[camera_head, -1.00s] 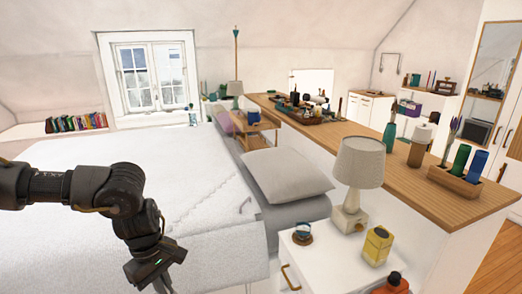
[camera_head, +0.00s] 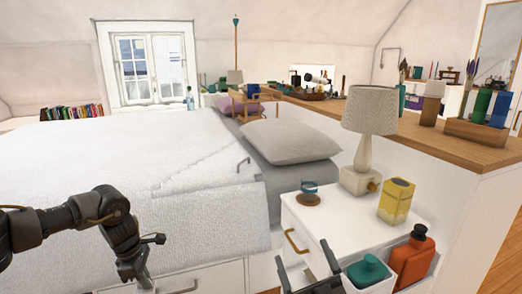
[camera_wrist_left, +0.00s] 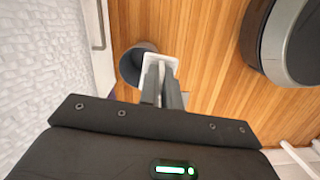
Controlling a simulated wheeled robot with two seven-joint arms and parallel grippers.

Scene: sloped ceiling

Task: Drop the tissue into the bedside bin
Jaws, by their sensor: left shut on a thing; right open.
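My left gripper (camera_wrist_left: 162,92) is shut on a white tissue (camera_wrist_left: 160,57), which shows at its fingertips in the left wrist view. A dark grey round bin (camera_wrist_left: 128,66) stands on the wooden floor beyond the fingertips. The tissue and fingers overlap the right part of its opening, and their height above it cannot be told. In the head view my left gripper (camera_head: 142,278) points down at the lower left, beside the bed; bin and tissue cannot be made out there. My right gripper (camera_head: 304,264) is open and empty at the bottom, before the nightstand.
The bed (camera_head: 90,160) and its drawer front (camera_wrist_left: 92,18) border the floor.

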